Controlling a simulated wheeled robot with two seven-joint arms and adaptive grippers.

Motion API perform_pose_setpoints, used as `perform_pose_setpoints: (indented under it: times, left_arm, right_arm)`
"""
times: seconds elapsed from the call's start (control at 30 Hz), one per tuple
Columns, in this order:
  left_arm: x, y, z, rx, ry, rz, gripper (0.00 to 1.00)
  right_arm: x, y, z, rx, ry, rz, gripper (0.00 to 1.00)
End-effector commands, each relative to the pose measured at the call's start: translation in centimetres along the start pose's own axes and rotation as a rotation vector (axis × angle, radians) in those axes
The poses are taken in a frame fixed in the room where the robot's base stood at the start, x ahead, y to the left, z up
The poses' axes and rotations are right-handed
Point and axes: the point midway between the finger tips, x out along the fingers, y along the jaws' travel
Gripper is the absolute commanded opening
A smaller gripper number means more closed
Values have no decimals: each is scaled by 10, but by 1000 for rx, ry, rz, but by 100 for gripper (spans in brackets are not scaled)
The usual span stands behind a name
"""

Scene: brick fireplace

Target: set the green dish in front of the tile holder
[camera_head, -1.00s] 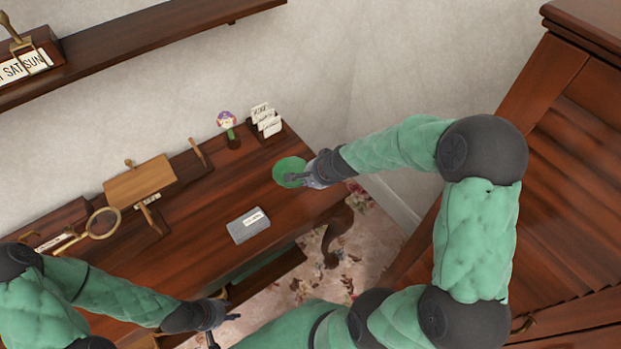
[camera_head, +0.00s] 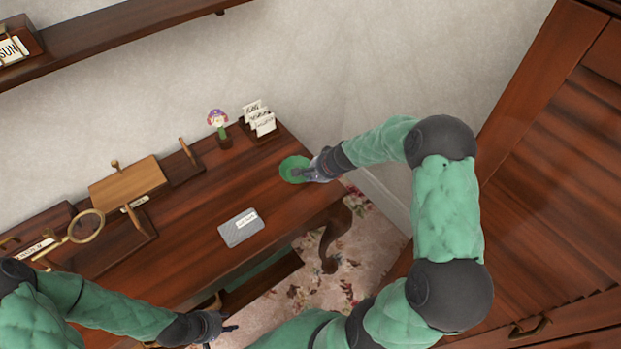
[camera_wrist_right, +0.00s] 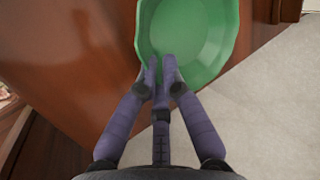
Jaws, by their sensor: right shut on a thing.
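The green dish (camera_head: 292,168) is round and shallow, over the right end of the wooden desk; it fills the top of the right wrist view (camera_wrist_right: 188,38). My right gripper (camera_head: 310,173) is shut on the dish's near rim, with its fingertips in the right wrist view (camera_wrist_right: 162,75). I cannot tell whether the dish touches the desk. The tile holder (camera_head: 273,133), dark wood with several white lettered tiles, stands at the desk's back right, behind and left of the dish. My left gripper (camera_head: 222,335) is open and empty, low by the desk's front.
A flower figure on a dark block (camera_head: 224,142) stands left of the tile holder. A magnifier (camera_head: 86,226) and a wooden stand (camera_head: 127,183) are farther left. Bare desk (camera_head: 225,190) lies between.

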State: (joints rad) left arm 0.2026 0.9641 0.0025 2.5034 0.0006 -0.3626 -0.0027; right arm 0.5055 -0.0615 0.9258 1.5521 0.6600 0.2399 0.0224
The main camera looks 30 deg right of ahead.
Motion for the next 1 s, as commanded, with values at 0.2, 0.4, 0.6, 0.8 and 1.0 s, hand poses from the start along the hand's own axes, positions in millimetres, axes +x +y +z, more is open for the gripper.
perform_pose_setpoints:
  times: [0.2,0.4,0.6,0.8,1.0]
  left_arm:
    - [0,0,0,0,1,0,40]
    - [5,-2,0,0,1,0,40]
    - [3,-1,0,0,1,0,40]
    - [3,-1,0,0,1,0,40]
    - [-3,1,0,0,0,0,40]
  right_arm:
    - [0,-1,-1,0,3,-2,0]
    - [4,2,-1,0,3,-2,0]
    - [3,1,0,0,2,-2,32]
    - [3,2,0,0,1,-1,32]
    - [-6,-1,-1,1,3,-2,32]
